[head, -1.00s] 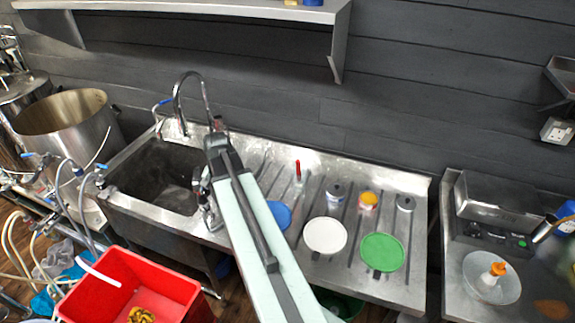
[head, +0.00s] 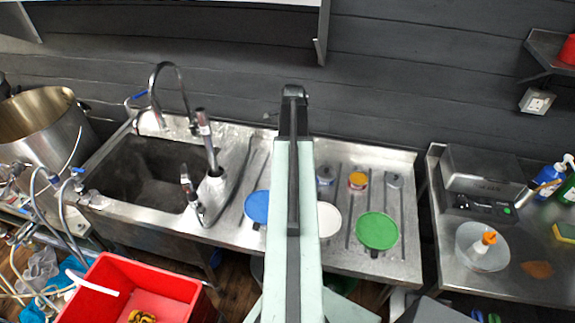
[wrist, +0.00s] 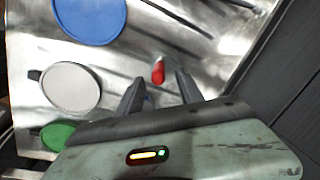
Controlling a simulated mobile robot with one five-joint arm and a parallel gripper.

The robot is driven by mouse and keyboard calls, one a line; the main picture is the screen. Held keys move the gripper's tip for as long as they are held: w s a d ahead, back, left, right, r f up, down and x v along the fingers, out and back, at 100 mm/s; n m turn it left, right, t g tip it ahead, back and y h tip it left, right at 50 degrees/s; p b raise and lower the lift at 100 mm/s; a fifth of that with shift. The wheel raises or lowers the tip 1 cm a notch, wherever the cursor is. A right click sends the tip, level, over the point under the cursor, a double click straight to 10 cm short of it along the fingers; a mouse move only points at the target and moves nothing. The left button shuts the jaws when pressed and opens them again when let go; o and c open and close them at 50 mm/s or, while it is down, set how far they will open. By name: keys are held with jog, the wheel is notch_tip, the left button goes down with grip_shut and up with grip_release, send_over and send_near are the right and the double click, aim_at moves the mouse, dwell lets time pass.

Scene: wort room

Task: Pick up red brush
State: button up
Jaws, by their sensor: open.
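The red brush (wrist: 158,70) shows in the wrist view as a small red shape with a pale tip, on the ribbed steel drainboard (wrist: 110,120). My gripper (wrist: 156,78) is open, with one dark finger on each side of the brush's line. The brush appears between or just beyond the fingertips; I cannot tell the exact depth, and no contact is visible. In the head view my arm covers the brush and my gripper.
Blue (head: 257,207), white (head: 330,219) and green (head: 378,231) discs lie on the drainboard, with small jars (head: 357,181) behind. A sink with a tap (head: 165,85) is at left. A red crate (head: 185,300) stands in front. A dark wall is behind.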

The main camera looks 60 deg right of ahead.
jog(key=f+b, duration=0.5)
jog(key=shift+w+d+f, duration=0.1)
jog(key=shift+w+f, duration=0.05)
jog(key=shift+w, duration=0.2)
jog(key=shift+r, duration=0.2)
grip_shut()
jog(key=shift+r, duration=0.1)
